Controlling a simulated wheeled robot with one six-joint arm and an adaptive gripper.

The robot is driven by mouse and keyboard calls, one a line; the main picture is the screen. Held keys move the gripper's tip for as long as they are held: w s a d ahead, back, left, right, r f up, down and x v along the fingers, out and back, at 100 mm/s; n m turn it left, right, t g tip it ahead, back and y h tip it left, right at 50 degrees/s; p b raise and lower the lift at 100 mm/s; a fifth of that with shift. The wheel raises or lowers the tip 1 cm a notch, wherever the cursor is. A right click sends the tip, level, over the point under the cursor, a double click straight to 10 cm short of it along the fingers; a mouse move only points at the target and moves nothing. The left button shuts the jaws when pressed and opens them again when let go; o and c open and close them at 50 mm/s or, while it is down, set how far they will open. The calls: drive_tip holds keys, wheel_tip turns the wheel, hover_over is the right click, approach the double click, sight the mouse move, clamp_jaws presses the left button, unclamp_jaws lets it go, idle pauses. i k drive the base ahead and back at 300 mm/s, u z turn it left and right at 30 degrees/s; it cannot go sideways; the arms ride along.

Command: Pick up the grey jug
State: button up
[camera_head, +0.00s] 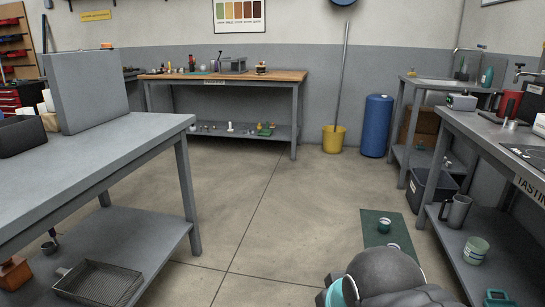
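A grey jug (455,211) stands upright on the lower shelf of the right-hand table, near the shelf's left end. Its handle appears to be on its left side. Nothing is touching it that I can see. Part of my own arm shows at the bottom edge, right of centre, to the left of that shelf. My gripper is out of the picture, so its state and what it holds are hidden.
On the same lower shelf (473,272) stand a pale green tub (476,250) and a teal item (498,298). A dark bin (430,192) stands on the floor behind. A green mat (375,225) lies left of the table. The middle floor is clear.

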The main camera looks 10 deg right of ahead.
sight(460, 206)
drive_tip(key=u, duration=0.05)
drive_tip(key=i, duration=2)
drive_tip(key=z, duration=0.6)
drive_tip(key=i, duration=1.75)
drive_tip(key=z, duration=1.6)
drive_tip(key=i, duration=1.05)
drive_tip(key=z, duration=0.55)
